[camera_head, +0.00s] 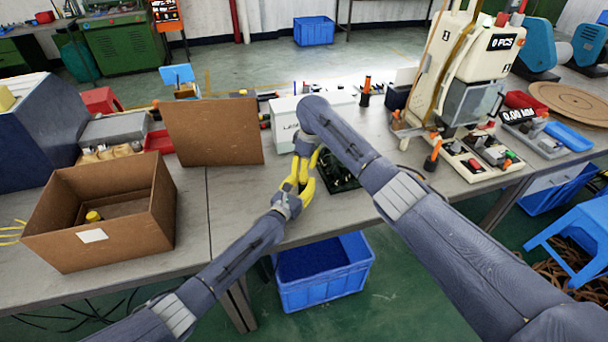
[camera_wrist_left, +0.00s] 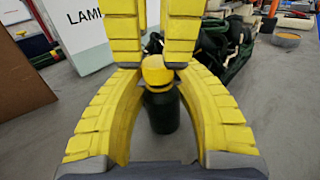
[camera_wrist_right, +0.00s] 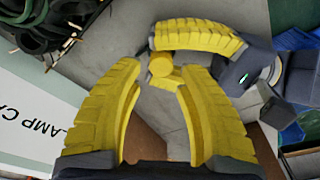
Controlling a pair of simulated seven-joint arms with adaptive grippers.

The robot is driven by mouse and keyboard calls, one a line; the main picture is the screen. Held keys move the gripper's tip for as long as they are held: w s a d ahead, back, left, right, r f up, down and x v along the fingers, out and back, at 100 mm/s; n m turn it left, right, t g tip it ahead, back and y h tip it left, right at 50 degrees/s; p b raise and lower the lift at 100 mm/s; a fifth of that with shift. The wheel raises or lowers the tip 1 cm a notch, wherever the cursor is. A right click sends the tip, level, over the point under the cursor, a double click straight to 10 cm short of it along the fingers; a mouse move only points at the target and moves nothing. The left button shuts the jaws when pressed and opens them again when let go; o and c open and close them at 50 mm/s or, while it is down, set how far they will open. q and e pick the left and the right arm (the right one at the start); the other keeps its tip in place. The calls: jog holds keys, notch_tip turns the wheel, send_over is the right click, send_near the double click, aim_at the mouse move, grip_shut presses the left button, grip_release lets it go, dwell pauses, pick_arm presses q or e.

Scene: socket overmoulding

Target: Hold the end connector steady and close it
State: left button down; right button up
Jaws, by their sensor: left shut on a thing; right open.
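The end connector (camera_wrist_left: 162,108) has a dark cylindrical body and a yellow top. It stands roughly upright in the left wrist view. My left gripper (camera_head: 297,186) is shut on it, its curved yellow fingers around the connector. My right gripper (camera_head: 304,163) comes down from above, open, with one finger on each side of the yellow top. In the right wrist view the yellow top (camera_wrist_right: 160,66) sits between the right fingertips; whether they touch it I cannot tell. In the head view the fingers hide the connector.
Behind the grippers stand a white box with lettering (camera_head: 285,126) and a tray of dark parts (camera_head: 338,182). An open cardboard box (camera_head: 75,245) at the left holds a small yellow-topped piece (camera_head: 93,216). The press machine (camera_head: 470,60) stands at the right.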

jog(key=shift+r, duration=0.85)
